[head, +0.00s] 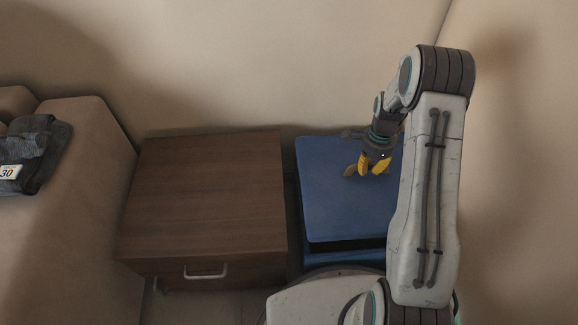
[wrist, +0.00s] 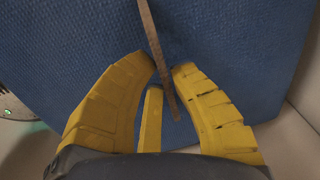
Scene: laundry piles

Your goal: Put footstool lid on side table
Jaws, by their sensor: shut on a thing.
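The footstool lid (head: 335,205) is a flat blue padded panel on the blue footstool body (head: 340,260), right of the side table. A dark gap shows between the lid's front edge and the body. In the wrist view the lid's woven blue surface (wrist: 75,50) fills the background, crossed by a thin brown strap (wrist: 153,40). My gripper (head: 372,166) is over the lid, its yellow fingers shut on the strap, which runs between the fingertips (wrist: 168,72). The side table (head: 205,195) is brown wood with a bare top. My arm hides the lid's right side.
A beige sofa (head: 85,220) stands left of the side table, with folded dark clothing (head: 35,150) on its arm. A metal drawer handle (head: 206,271) sticks out at the table's front. Beige walls (head: 230,60) close off the back and right. A narrow gap separates table and footstool.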

